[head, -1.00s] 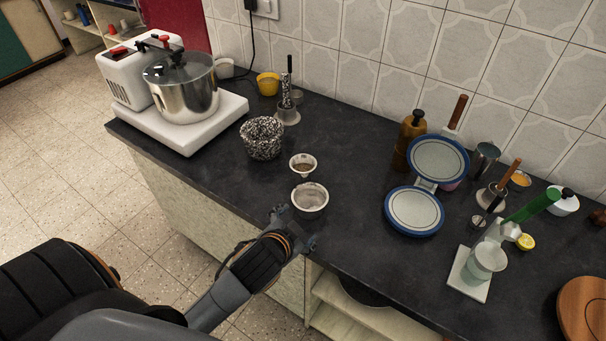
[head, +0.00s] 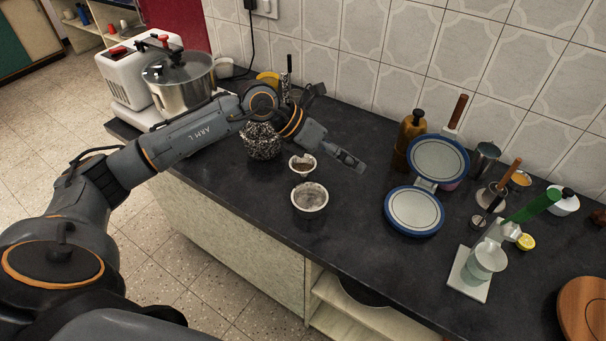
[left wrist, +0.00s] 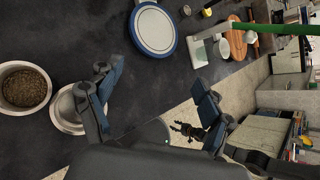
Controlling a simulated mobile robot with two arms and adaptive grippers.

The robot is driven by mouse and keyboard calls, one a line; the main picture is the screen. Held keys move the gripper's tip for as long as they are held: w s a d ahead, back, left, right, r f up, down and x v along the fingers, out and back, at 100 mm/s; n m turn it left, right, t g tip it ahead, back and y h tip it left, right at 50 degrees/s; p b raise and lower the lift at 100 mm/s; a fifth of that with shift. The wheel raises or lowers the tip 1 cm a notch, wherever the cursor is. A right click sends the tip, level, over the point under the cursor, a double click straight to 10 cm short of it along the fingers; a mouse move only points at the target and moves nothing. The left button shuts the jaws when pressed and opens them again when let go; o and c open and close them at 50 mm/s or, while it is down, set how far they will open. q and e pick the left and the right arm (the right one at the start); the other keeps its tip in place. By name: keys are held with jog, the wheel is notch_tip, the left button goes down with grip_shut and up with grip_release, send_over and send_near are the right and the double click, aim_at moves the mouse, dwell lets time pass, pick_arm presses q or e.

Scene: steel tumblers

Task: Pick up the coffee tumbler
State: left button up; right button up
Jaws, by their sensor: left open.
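The coffee tumbler (head: 302,167), a small steel cup with brown grounds inside, stands upright on the dark counter, its upper edge close to my arm in the head view. It also shows at the left edge of the left wrist view (left wrist: 24,88). A second steel tumbler (head: 309,199) with a pale inside stands nearer the counter's front edge; one finger partly covers it in the left wrist view (left wrist: 66,113). My left gripper (head: 338,123) is open and empty above the counter, behind and right of the tumblers. A dark claw, apparently my right gripper (left wrist: 188,131), shows small over the floor.
A speckled bowl (head: 262,143) and a steel pot (head: 183,88) stand to the left. The counter between tumblers and plates is clear.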

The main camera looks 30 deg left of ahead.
pick_arm(q)
jog(key=a+y, duration=0.6)
jog(key=a, duration=1)
jog(key=p, duration=0.2)
send_near(303, 162)
jog(key=d+f, duration=0.2)
jog(key=shift+g+y, duration=0.3)
jog(key=shift+g, duration=0.1)
jog(key=x, duration=0.1)
jog(key=p+x, duration=0.1)
jog(key=x, duration=0.3)
jog(key=shift+d+p, duration=0.25)
jog(key=shift+p, duration=0.05)
jog(key=shift+f, duration=0.15)
jog(key=c, duration=1.4)
jog(key=shift+r, duration=0.25)
